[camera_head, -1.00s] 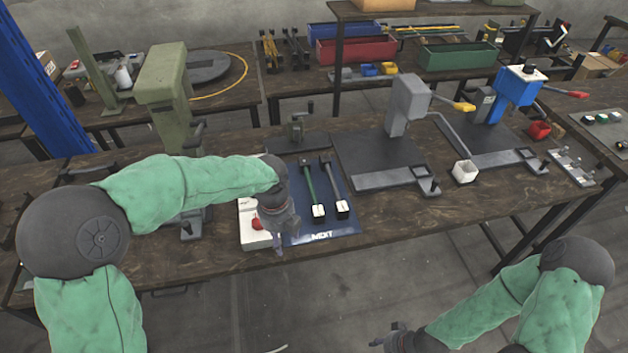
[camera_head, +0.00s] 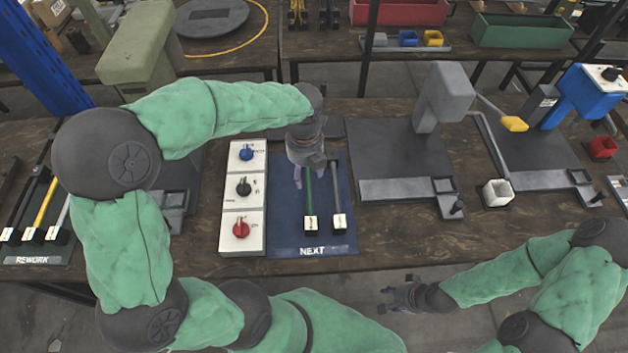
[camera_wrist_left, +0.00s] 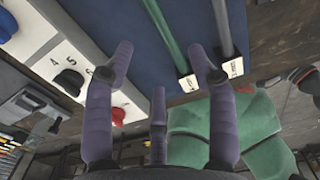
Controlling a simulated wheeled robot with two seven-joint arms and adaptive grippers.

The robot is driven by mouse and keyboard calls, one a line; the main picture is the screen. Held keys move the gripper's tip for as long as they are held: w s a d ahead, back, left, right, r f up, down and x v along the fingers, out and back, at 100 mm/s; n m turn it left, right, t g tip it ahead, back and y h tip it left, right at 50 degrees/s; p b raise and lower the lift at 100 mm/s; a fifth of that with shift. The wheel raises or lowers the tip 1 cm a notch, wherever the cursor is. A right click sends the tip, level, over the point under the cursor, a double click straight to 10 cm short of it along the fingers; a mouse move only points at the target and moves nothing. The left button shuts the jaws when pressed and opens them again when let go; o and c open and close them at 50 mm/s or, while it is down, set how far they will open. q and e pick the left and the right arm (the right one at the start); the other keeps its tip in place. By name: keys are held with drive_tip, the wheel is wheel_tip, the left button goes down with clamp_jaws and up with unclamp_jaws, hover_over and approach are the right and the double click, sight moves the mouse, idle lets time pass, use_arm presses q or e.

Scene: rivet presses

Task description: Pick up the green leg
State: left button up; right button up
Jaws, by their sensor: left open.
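The green leg (camera_head: 308,196) is a thin green rod with a white labelled block at its near end. It lies on the blue NEXT mat (camera_head: 280,225), beside a similar dark grey leg (camera_head: 336,190). My left gripper (camera_head: 310,178) is over the far part of the mat, above the green leg, and hides its far end. In the left wrist view the purple fingers are spread and empty, with the green leg (camera_wrist_left: 163,32) beyond them, between their tips. My right gripper (camera_head: 392,294) is in front of the table's near edge, away from the mat; its jaws are too small to judge.
A white panel with blue, black and red knobs (camera_head: 243,205) stands left of the mat. Grey press (camera_head: 440,100) and blue press (camera_head: 585,95) stand to the right. A REWORK tray (camera_head: 30,252) with several legs lies far left.

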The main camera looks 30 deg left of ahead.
use_arm(q)
drive_tip(key=b, duration=0.2)
hover_over(307, 192)
drive_tip(key=f, duration=0.4)
drive_tip(key=shift+w+a+f, duration=0.1)
drive_tip(key=shift+w+a, duration=0.05)
drive_tip(key=shift+a, duration=0.05)
drive_tip(key=shift+f, duration=0.5)
drive_tip(key=shift+d+f+b, duration=0.15)
drive_tip(key=shift+f+b, duration=1.3)
drive_tip(key=shift+f, duration=1.1)
clamp_jaws()
